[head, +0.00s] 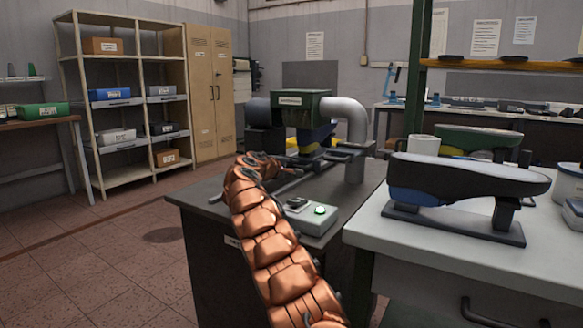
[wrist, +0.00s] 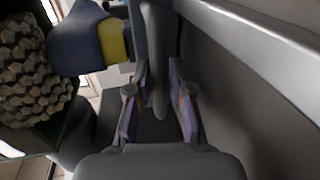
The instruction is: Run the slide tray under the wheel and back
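A grinding machine with a green housing (head: 300,108) stands on a dark bench. In the wrist view a coarse, dark studded wheel (wrist: 30,65) shows at the left. Beside it is a blue and yellow block (wrist: 85,38), perhaps a shoe last. My gripper (wrist: 158,95) is open, with its purple-padded fingers on either side of a grey rounded bar (wrist: 155,50). The bar seems not to be clamped. I cannot tell whether it is the slide tray's handle. In the head view my copper arm reaches to the machine's left front; the fingertips are unclear and the tray is not clearly visible.
A grey duct (head: 350,115) curves down at the machine's right. A white-topped table (head: 420,245) with a dark shoe-shaped piece (head: 460,180) stands at right. Floor at left is open.

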